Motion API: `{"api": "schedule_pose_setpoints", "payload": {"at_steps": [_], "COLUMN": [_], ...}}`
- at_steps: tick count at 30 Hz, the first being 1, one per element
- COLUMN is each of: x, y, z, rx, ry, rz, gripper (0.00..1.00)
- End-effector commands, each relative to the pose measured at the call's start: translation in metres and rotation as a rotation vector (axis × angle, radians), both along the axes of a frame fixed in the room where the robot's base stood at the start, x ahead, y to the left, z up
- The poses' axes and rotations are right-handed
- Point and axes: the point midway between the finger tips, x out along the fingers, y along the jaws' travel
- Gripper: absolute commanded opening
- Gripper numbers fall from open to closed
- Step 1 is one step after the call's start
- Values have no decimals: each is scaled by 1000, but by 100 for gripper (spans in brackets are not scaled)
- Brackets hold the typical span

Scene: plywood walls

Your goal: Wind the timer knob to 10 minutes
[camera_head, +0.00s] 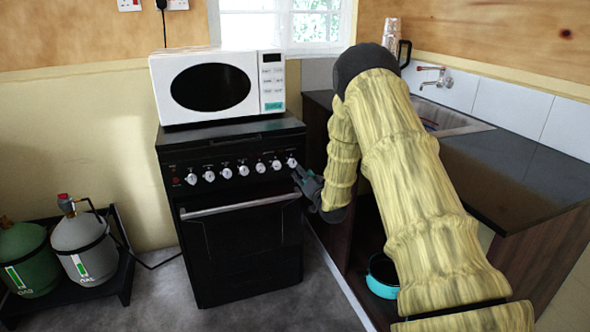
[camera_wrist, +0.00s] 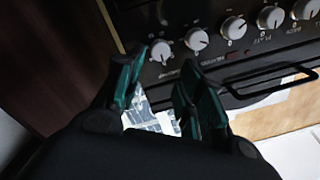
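A row of several white knobs runs along the front panel of the black stove (camera_head: 245,245). I cannot tell for sure which one is the timer knob, as the labels are too small. The end knob nearest my gripper (camera_head: 299,172) is the rightmost knob (camera_head: 291,162) in the head view. In the wrist view it is the leftmost knob (camera_wrist: 161,50), just beyond the fingertips and in line with the gap between them. My gripper (camera_wrist: 161,64) has teal finger pads, is open, and holds nothing. I cannot tell whether a finger touches the knob.
A white microwave (camera_head: 215,87) stands on the stove. The oven handle (camera_head: 240,206) runs below the knobs. A dark counter (camera_head: 500,170) lies to the right, with a teal pot (camera_head: 382,275) below. Gas cylinders (camera_head: 85,250) stand at the left. The floor before the stove is clear.

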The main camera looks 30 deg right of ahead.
Motion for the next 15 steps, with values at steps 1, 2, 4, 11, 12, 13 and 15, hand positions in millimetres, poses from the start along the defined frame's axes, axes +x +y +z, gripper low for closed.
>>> {"api": "schedule_pose_setpoints", "payload": {"at_steps": [1,2,4,11,12,13,15], "x": [9,13,25,59,64,67,74], "y": [-1,-2,-5,-10,-12,-12,-14], "z": [-1,-1,-1,-1,-1,-1,-1], "rx": [-2,-3,-3,-3,-3,-2,-2], "ry": [0,0,1,1,2,2,1], "rz": [1,1,0,1,0,0,1], "gripper": [38,38,38,38,38,38,38]}}
